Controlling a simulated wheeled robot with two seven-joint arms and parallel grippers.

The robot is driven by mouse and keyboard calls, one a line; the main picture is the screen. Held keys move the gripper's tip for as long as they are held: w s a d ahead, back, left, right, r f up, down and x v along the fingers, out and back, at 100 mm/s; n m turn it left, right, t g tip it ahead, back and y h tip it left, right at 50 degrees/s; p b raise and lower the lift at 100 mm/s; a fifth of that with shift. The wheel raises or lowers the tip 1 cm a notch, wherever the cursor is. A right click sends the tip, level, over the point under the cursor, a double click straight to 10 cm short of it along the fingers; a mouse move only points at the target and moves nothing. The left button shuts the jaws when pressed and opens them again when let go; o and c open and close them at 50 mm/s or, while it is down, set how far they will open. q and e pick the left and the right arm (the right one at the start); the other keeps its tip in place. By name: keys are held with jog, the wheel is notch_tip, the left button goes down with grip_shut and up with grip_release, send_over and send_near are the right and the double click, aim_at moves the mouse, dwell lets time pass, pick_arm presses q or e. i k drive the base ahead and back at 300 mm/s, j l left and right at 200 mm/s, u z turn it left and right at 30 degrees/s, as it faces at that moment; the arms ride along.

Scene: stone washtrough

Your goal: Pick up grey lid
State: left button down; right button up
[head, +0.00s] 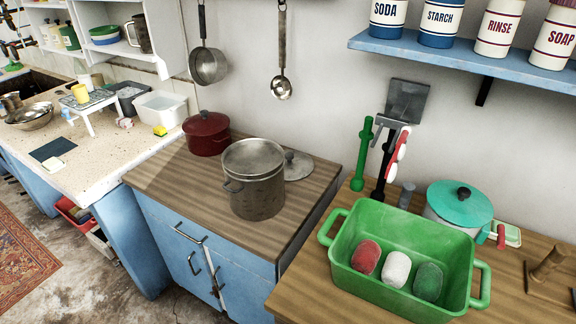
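The grey lid (299,167) lies on the wooden top of the blue cabinet, just right of and behind a tall grey metal pot (257,196). It has a small knob that faces up. The pot hides the left part of the lid. Neither of my grippers is in the head view.
A dark red lidded pot (206,136) stands left of the grey pot. A ladle (282,85) and a saucepan (208,66) hang on the wall above. To the right, a green tub (350,238) holds red, white and green items. The wooden top's front is clear.

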aim_at(298, 164)
jog(key=i+j+z, duration=0.1)
jog(key=j, duration=0.4)
jog(key=i+j+z, duration=0.1)
jog(key=j, duration=0.45)
jog(key=i+j+z, duration=0.1)
jog(key=j, duration=0.45)
jog(key=i+j+z, duration=0.1)
jog(key=j, duration=0.45)
jog(key=i+j+z, duration=0.1)
jog(key=j, duration=0.45)
jog(key=i, duration=0.1)
